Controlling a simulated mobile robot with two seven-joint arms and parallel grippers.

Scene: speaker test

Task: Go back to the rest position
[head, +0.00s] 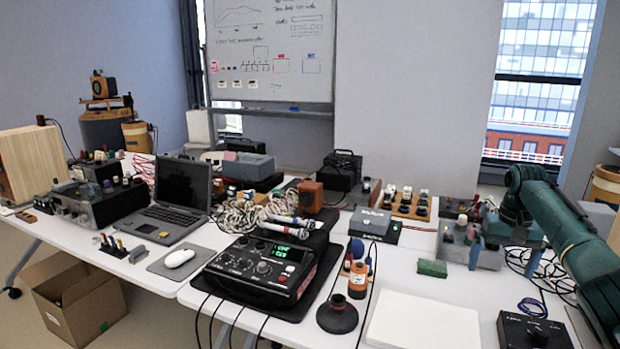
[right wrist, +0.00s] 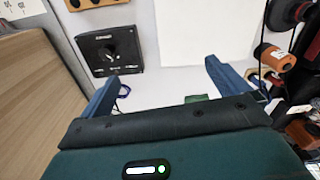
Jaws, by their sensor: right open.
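My right arm comes in from the right edge in the head view, dark green, bent at a high elbow. My right gripper (head: 528,262) hangs below it above the right part of the table, partly hidden and small there. In the right wrist view, the two blue fingers of my right gripper (right wrist: 161,72) stand wide apart with nothing between them. White table surface and part of a white pad show beyond them. My left gripper is in neither view.
A black knob box (head: 535,330), a white pad (head: 425,322), a green block (head: 432,268), an orange bottle (head: 358,280) and a black round stand (head: 337,316) are on the near table. A black instrument (head: 262,268) and laptop (head: 180,190) stand left. Loose cables lie near my right gripper.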

